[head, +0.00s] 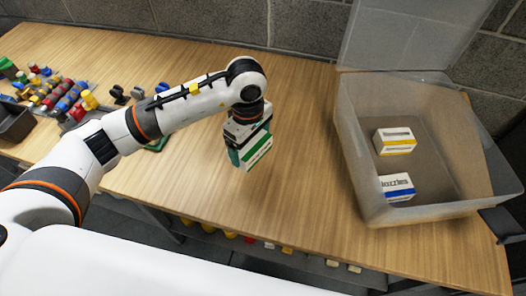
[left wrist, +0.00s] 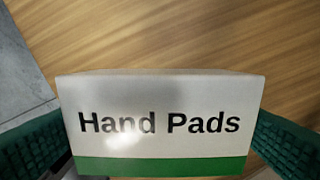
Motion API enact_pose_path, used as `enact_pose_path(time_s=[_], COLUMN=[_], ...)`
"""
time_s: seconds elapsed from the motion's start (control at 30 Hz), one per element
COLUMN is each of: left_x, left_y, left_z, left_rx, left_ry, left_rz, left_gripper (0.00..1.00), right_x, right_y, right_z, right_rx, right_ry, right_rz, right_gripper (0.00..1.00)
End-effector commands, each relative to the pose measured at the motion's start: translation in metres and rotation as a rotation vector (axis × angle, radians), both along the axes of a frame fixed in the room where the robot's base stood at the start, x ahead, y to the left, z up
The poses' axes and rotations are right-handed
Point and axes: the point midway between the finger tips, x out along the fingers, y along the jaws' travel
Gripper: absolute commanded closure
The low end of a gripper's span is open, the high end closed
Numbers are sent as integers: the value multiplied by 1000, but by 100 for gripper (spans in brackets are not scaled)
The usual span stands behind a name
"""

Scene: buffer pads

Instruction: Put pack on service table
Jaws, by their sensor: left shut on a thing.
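A white pack with green bands (head: 254,152) hangs in my left gripper (head: 247,128) above the wooden service table (head: 200,189). In the left wrist view the pack (left wrist: 160,110) shows the words "Hand Pads" with a green stripe along its lower edge. The green-padded fingers stand at its left and right sides, shut on it. The wood lies beyond the pack, and I cannot tell the exact gap between them. My right gripper is not in view.
A clear open bin (head: 355,160) at the right holds a yellow-striped pack (head: 395,141) and a blue-striped pack (head: 397,187). Several colored parts (head: 65,98) crowd the table's left end. The middle of the table is mostly clear. A grey block wall (head: 230,22) stands behind.

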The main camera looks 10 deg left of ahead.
Motion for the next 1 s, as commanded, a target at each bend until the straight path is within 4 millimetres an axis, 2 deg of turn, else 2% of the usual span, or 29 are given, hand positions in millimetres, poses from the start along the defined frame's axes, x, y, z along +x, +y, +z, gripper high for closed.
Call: enact_pose_path(time_s=[0.1,0.37,0.53,0.93,0.97,1.0], left_x=[-1,0,-1,0,0,0], left_y=[0,0,0,0,0,0], left_z=[-21,-44,-68,-77,-77,-76], left_rx=[1,-1,-1,-1,0,0], left_ry=[4,2,4,-2,-1,-1], left_rz=[0,-2,-1,-3,-3,-3], left_gripper=[36,36,36,36,8,1], right_x=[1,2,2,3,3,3], right_y=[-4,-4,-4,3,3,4], right_z=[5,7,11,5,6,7], right_rx=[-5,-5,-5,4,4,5], right_ry=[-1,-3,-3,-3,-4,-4], right_rz=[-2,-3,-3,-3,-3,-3], right_gripper=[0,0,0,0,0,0])
